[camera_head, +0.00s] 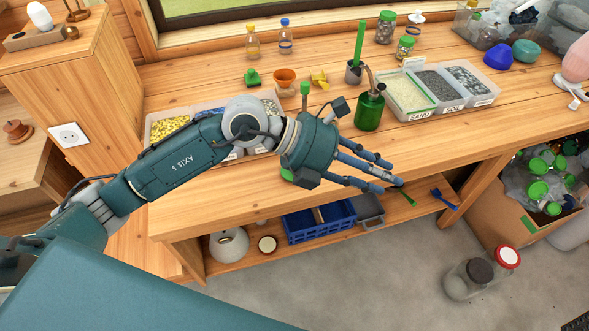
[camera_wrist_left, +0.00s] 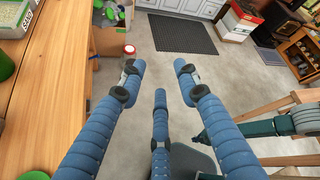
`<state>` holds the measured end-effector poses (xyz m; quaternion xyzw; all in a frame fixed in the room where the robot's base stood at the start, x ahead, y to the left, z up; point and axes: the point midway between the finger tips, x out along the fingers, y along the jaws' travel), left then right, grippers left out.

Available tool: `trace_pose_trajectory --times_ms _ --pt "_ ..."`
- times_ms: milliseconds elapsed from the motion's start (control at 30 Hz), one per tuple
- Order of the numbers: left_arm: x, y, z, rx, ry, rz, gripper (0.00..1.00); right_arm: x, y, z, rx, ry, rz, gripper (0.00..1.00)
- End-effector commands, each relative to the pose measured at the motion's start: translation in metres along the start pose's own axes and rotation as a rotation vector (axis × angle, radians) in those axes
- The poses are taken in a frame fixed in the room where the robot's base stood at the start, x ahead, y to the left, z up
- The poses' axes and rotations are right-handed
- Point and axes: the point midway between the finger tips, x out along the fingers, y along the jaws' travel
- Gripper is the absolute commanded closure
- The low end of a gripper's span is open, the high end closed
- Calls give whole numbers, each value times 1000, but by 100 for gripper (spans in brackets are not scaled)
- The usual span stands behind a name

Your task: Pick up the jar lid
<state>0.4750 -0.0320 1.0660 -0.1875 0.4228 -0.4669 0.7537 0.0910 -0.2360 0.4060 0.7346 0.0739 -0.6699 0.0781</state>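I cannot tell for certain which thing is the jar lid. A small green disc-like piece (camera_head: 287,174) shows on the workbench edge, partly hidden behind my left gripper; a green round edge also shows in the left wrist view (camera_wrist_left: 34,175). A round pale lid-like disc with a dark rim (camera_head: 267,244) lies on the lower shelf. On the floor stand clear jars with a red lid (camera_head: 508,257) and a dark lid (camera_head: 480,270). My left gripper (camera_head: 385,175) is open and empty above the bench's front edge, its three fingers spread (camera_wrist_left: 160,85). My right gripper is not seen.
The bench (camera_head: 215,193) holds a sand and soil tray (camera_head: 420,116), a green bottle (camera_head: 369,112), a funnel and small pots. A blue crate (camera_head: 320,222) sits on the lower shelf. A cardboard box (camera_head: 515,215) stands at right. The front bench strip is mostly clear.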

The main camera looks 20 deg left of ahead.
Motion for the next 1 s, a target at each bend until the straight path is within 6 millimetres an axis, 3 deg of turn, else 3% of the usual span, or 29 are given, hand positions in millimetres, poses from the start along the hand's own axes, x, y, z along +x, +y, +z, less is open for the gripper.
trace_pose_trajectory --times_ms 33,100,200,300,400,467,700,867,1000 --pt "-14 43 -3 53 71 161 68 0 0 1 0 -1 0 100" --pt "-42 99 -8 93 162 375 68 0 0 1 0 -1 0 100" --pt "-88 156 -6 109 243 620 68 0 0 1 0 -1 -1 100" --pt "-124 186 -4 104 283 771 68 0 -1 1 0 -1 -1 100" --pt "-139 199 -3 97 300 837 68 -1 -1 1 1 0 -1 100" --pt "-138 205 -4 95 304 849 68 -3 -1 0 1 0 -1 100" --pt "-115 232 -12 94 305 847 68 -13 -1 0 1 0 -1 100" --pt "-107 241 -15 96 303 846 68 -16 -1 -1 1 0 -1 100" --pt "-98 251 -17 94 308 845 68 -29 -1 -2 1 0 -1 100"
